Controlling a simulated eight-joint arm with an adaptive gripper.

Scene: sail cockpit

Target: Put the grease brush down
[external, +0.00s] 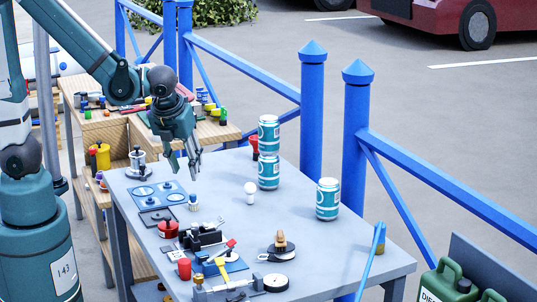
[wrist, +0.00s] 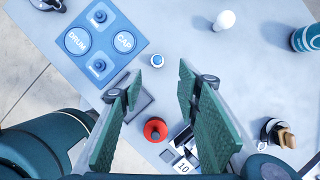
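My gripper (external: 184,164) is above the left part of the grey table (external: 300,215). In the wrist view my gripper (wrist: 160,84) has its two green fingers wide apart, with nothing held between them. I cannot tell for sure which thing is the grease brush. A yellow brush-like tool (external: 222,268) lies near the table's front, by a blue mat. A brown wooden-topped piece (external: 280,240) stands on a dark round base to its right. A blue mat (external: 158,194) marked DRUM and CAP lies below my gripper; it also shows in the wrist view (wrist: 100,42).
A small blue-topped white piece (external: 193,203) stands beside the marked mat. A red round pot (external: 168,229), a red cup (external: 184,268) and dark hardware crowd the front left. A white bulb (external: 250,192) and several teal cans (external: 328,199) stand farther back. The table's middle right has bare room.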

